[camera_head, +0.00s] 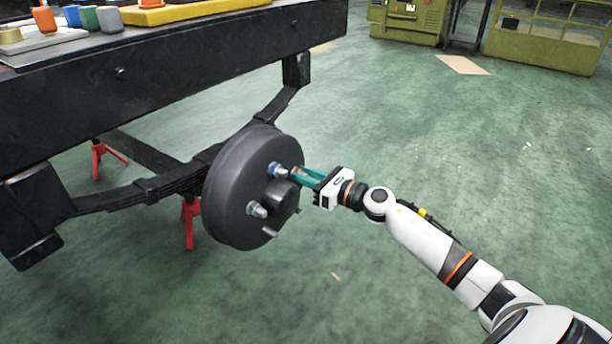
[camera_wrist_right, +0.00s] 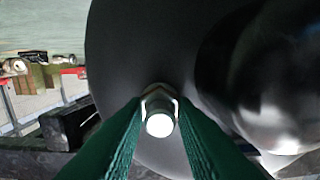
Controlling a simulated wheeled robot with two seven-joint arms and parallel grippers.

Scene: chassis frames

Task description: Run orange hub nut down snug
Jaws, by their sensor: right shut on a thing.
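The dark round hub drum (camera_head: 232,195) hangs on the axle under the chassis frame, its face toward my right arm. My right gripper (camera_head: 294,174), with green fingers, is at the upper part of this face. It is shut on a hub nut on a stud; the nut (camera_head: 276,169) looks bluish in the head view. In the right wrist view the fingers close around the nut (camera_wrist_right: 158,93) and the stud's bright end (camera_wrist_right: 159,125). No orange shows clearly on it. A silver nut (camera_head: 257,210) sits lower on the face, above a bare stud (camera_head: 270,234). My left gripper is out of view.
The black chassis rail (camera_head: 180,70) crosses above the hub. Red stands (camera_head: 191,222) are below. A dark central hub cap (camera_wrist_right: 285,90) bulges beside the gripped nut. Floor to the right is open.

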